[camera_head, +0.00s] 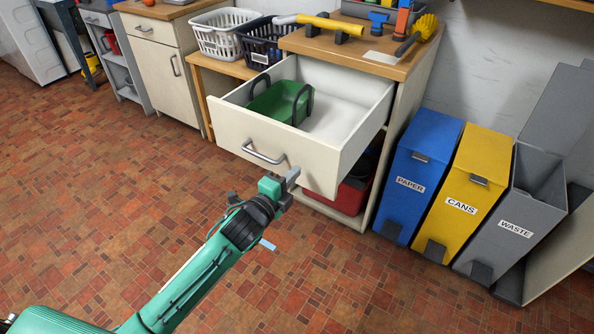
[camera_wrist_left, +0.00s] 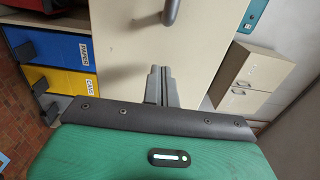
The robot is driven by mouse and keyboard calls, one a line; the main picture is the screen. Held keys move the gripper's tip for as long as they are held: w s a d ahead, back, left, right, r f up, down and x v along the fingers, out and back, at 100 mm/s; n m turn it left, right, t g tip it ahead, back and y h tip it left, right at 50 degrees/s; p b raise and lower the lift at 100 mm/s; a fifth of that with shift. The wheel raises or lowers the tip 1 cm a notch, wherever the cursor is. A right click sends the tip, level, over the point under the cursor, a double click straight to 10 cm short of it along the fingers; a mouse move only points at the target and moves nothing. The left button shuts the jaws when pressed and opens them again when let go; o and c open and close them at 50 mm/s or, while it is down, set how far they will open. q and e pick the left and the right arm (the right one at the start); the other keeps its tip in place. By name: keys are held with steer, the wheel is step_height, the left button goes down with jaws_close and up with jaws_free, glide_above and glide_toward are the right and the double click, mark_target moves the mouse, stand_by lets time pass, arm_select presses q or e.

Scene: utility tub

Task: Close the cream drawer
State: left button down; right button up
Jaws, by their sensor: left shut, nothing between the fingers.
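The cream drawer (camera_head: 312,166) is pulled well out of its cabinet in the head view. A grey bar handle (camera_head: 264,154) is on its front, and a green tray with dark handles (camera_head: 281,102) is inside. My left gripper (camera_head: 292,174) is shut and empty, with its tips at the drawer front, right of the handle; I cannot tell if they touch. In the left wrist view the shut fingers (camera_wrist_left: 159,80) point at the cream front (camera_wrist_left: 125,48), with part of the handle (camera_wrist_left: 171,10) above. My right gripper is not in view.
Blue paper (camera_head: 423,160), yellow cans (camera_head: 470,190) and grey waste (camera_head: 515,215) bins stand right of the cabinet. A red container (camera_head: 350,197) sits below the drawer. White and dark baskets (camera_head: 222,38) are on a bench at left.

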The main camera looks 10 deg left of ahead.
arm_select(q)
steer(key=shift+x, duration=1.1)
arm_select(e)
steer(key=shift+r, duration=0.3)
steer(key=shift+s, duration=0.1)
